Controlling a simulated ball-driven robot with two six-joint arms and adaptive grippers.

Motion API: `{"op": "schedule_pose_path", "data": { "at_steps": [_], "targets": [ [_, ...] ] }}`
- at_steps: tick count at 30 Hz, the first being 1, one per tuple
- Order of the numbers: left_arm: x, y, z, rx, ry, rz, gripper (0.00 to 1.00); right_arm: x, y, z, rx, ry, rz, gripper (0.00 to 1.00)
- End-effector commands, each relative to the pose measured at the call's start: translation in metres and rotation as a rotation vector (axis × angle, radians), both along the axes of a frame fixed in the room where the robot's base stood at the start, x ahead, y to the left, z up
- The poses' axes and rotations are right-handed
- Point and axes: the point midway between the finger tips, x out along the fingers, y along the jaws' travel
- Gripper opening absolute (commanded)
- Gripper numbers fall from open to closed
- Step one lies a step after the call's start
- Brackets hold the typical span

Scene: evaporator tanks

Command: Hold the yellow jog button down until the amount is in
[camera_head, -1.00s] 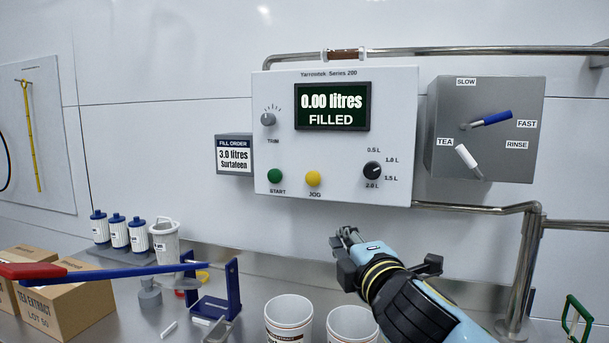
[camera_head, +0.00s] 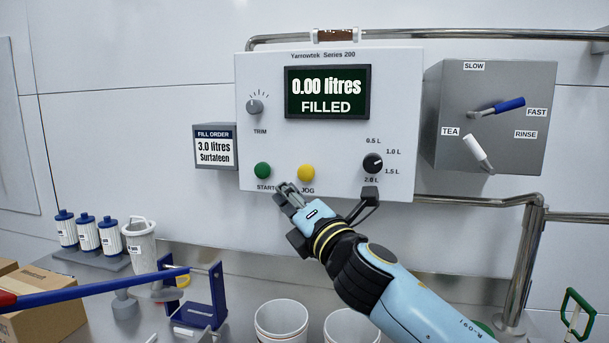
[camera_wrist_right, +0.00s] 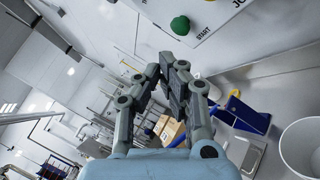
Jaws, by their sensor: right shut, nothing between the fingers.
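The yellow jog button (camera_head: 306,173) is on the white panel (camera_head: 410,120), labelled JOG, right of the green START button (camera_head: 263,171). The display (camera_head: 328,92) reads 0.00 litres FILLED. A fill order sign (camera_head: 215,148) reads 3.0 litres Surtafeen. My right gripper (camera_head: 287,191) is shut and empty, its fingertips just below and left of the yellow button, apart from it as far as I can tell. In the right wrist view my closed fingers (camera_wrist_right: 172,72) show with the green button (camera_wrist_right: 181,25) beyond; the yellow button is cut off at the top edge. My left gripper is not in view.
A black selector knob (camera_head: 373,163) points among litre marks, with a TRIM knob (camera_head: 255,106) at upper left. A grey box (camera_head: 490,118) with blue and white levers is to the right. White buckets (camera_head: 282,318), a blue stand (camera_head: 205,297) and filter bottles (camera_head: 88,233) stand below.

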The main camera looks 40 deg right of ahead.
Motion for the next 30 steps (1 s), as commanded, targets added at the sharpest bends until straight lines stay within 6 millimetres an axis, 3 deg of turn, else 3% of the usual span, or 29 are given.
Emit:
{"op": "schedule_pose_path", "data": {
  "at_steps": [7, 15, 30],
  "targets": [
    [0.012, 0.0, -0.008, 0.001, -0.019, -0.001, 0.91, 0.021, -0.025, -0.001, -0.003, -0.001, -0.001, 0.0],
    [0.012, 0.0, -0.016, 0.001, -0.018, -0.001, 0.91, 0.044, -0.051, -0.001, -0.001, 0.0, -0.002, 0.0],
    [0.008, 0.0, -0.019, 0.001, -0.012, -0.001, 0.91, 0.053, -0.062, 0.0, 0.001, 0.0, -0.001, 0.0]
  ]
}}
